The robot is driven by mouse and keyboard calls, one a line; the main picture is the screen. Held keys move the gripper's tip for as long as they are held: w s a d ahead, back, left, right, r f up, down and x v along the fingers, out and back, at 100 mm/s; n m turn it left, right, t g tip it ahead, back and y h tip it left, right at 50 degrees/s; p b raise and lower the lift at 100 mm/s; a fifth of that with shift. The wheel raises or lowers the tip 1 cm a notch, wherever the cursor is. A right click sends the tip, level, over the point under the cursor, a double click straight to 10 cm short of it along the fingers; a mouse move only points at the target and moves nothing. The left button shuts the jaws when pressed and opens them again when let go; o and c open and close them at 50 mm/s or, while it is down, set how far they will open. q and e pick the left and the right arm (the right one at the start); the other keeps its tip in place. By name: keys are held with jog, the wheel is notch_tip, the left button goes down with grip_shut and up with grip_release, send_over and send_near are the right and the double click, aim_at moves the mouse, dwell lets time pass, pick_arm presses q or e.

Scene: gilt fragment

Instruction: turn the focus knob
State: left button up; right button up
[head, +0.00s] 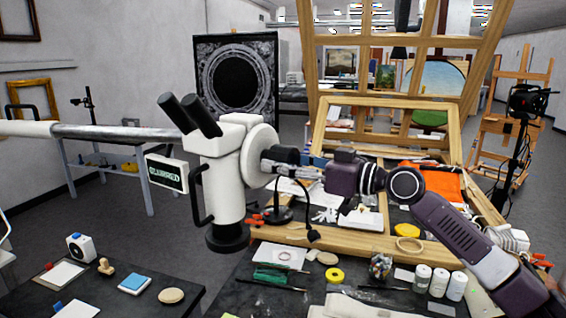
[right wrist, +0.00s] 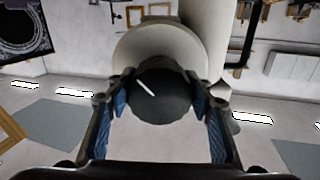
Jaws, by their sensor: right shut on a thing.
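A white stereo microscope (head: 222,175) with two black eyepieces hangs on a pale horizontal boom (head: 100,131). On its right side a dark focus knob (head: 287,154) stands out from a round white disc. In the right wrist view the knob (right wrist: 163,97) is dark and round, with a short white mark slanting down to the right. My right gripper (head: 272,166) reaches the knob from the right and is shut on it. In the right wrist view its blue-padded fingers (right wrist: 166,106) are on both sides of the knob. My left gripper is not in view.
A wooden frame-edged table (head: 350,247) with jars, tape and tools lies below. A dark side table (head: 130,305) stands front left. A black handle (head: 197,196) juts from the microscope's left side. A wooden easel frame (head: 460,62) stands behind.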

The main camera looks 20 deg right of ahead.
jog(key=shift+r+m+p, duration=0.1)
jog(key=shift+m+p, duration=0.7)
jog(key=shift+m, duration=1.8)
jog(key=o, duration=1.2)
jog(key=shift+c, duration=0.2)
jog(key=shift+s, duration=0.1)
jog(key=shift+s+d, duration=0.2)
jog(key=shift+d, duration=0.05)
jog(key=v, duration=1.1)
jog(key=shift+s, duration=0.1)
